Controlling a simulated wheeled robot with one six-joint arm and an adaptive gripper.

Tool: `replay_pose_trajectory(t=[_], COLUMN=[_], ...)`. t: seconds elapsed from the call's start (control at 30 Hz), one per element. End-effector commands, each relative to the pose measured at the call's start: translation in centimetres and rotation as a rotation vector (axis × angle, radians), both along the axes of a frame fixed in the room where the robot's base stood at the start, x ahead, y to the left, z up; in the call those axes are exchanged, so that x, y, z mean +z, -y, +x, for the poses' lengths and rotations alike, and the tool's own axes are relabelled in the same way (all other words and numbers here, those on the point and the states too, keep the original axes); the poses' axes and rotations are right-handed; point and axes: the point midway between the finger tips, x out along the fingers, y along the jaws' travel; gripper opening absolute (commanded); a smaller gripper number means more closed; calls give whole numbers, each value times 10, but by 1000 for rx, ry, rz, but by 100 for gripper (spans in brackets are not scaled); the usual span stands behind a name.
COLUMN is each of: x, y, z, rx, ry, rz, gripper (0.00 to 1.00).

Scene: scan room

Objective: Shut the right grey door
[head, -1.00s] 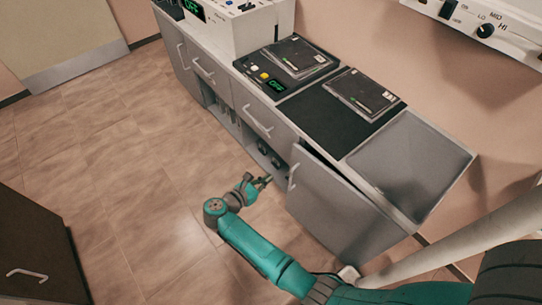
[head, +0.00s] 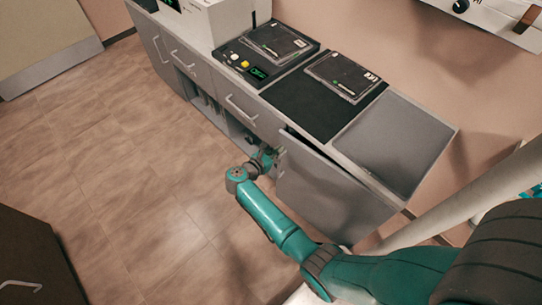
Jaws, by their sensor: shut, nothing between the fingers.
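The right grey door (head: 328,196) is at the right end of the low grey cabinet and stands ajar. A dark gap shows along its top edge, below the worktop. My gripper (head: 277,154) is shut and empty. It is at the door's left, free edge, close to the upright handle, which it partly covers. I cannot tell whether the fingertips touch the door or the handle.
The worktop holds two dark flat cases (head: 346,77) and a grey panel (head: 393,143). An open shelf bay (head: 231,127) lies left of the door. A dark cabinet (head: 35,262) stands at lower left. Tiled floor (head: 120,170) between is clear.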

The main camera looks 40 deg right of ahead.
Motion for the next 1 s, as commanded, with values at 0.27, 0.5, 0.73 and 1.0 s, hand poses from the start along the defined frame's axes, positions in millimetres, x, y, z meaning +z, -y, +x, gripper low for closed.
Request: replay_pose_trajectory(t=[0.27,0.5,0.73,1.0], x=[0,0,0,1], y=[6,9,45,66], z=[1,2,8,9], rx=[2,-5,-84,-127], ry=[0,-1,-1,0], rz=[0,0,0,-1], gripper=[0,0,0,0])
